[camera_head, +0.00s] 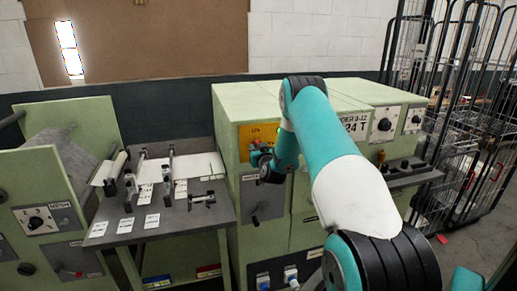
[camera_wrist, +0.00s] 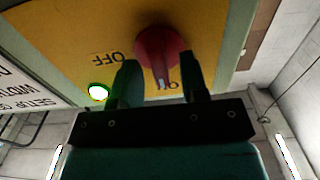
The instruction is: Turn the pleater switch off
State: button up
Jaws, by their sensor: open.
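The pleater switch is a red rotary knob (camera_wrist: 157,46) on a yellow plate (camera_wrist: 60,35) in the wrist view. Its pale pointer is toward the partly hidden ON label (camera_wrist: 168,86); the OFF label (camera_wrist: 108,58) is to the left. A green lamp (camera_wrist: 98,92) glows on the plate. My gripper (camera_wrist: 159,66) is open, with one finger on each side of the knob. I cannot tell whether the fingers touch it. In the head view, my gripper (camera_head: 262,163) is in front of the yellow plate (camera_head: 262,131) on the green machine, and hides its lower part.
A green machine cabinet (camera_head: 232,112) carries the plate, with a dark lever panel (camera_head: 263,208) below. A grey worktable (camera_head: 160,222) with white cards stands left. More dials (camera_head: 384,125) are on the cabinet at right. Wire cage trolleys (camera_head: 455,130) stand far right.

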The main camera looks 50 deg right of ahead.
grip_shut()
jog(key=shift+f+m+b, duration=0.1)
jog(key=shift+m+b, duration=0.2)
jog(key=shift+b, duration=0.1)
jog(key=m+b, duration=0.3)
jog(key=m, duration=0.5)
jog(key=m+b, duration=0.4)
jog(key=m, duration=0.5)
jog(key=shift+s+d+f+b, duration=0.15)
jog(key=shift+d+f+b, duration=0.05)
jog(key=shift+b, duration=0.1)
jog(key=shift+m, duration=0.3)
grip_release()
